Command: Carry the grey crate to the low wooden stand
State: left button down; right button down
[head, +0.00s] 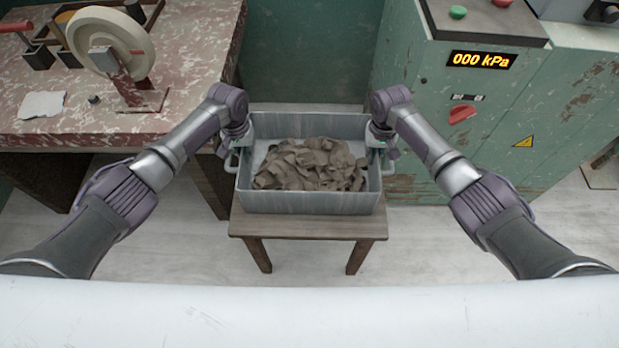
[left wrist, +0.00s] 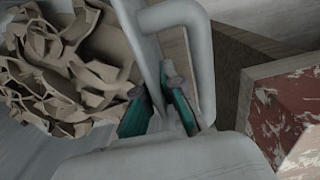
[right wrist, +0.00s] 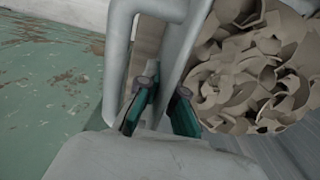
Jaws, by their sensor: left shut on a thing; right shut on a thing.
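The grey crate (head: 305,202) is in the middle of the head view, upright and looking level, heaped with brown clay trimmings (head: 308,165). It is over the low wooden stand (head: 300,227), whose front edge and two legs show below it. I cannot tell whether its base touches the top. My left gripper (head: 238,146) is shut on the crate's left side, by the handle (left wrist: 206,65) in the left wrist view. My right gripper (head: 384,146) is shut on the right side, by the other handle (right wrist: 117,60) in the right wrist view.
A red, worn-topped workbench (head: 190,95) with a pale wheel (head: 125,40) stands close on the left. Pale floor (head: 310,258) is clear around the stand's legs.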

pick_arm(q)
jog(key=shift+f, duration=0.4)
pick_arm(e)
jog(key=shift+f, duration=0.4)
pick_arm(q)
jog(key=c, duration=1.3)
grip_release()
jog(key=shift+r, duration=0.15)
pick_arm(e)
jog(key=c, duration=1.3)
grip_release()
jog(key=shift+r, duration=0.2)
jog(key=shift+d, duration=0.1)
pick_arm(q)
jog(key=shift+a, duration=0.1)
notch_tip(320, 180, up, 8)
jog(key=shift+f, duration=0.2)
jog(key=shift+r, duration=0.2)
pick_arm(e)
jog(key=shift+r, duration=0.1)
notch_tip(320, 180, up, 12)
jog(key=shift+f, duration=0.1)
pick_arm(q)
jog(key=shift+s, duration=0.1)
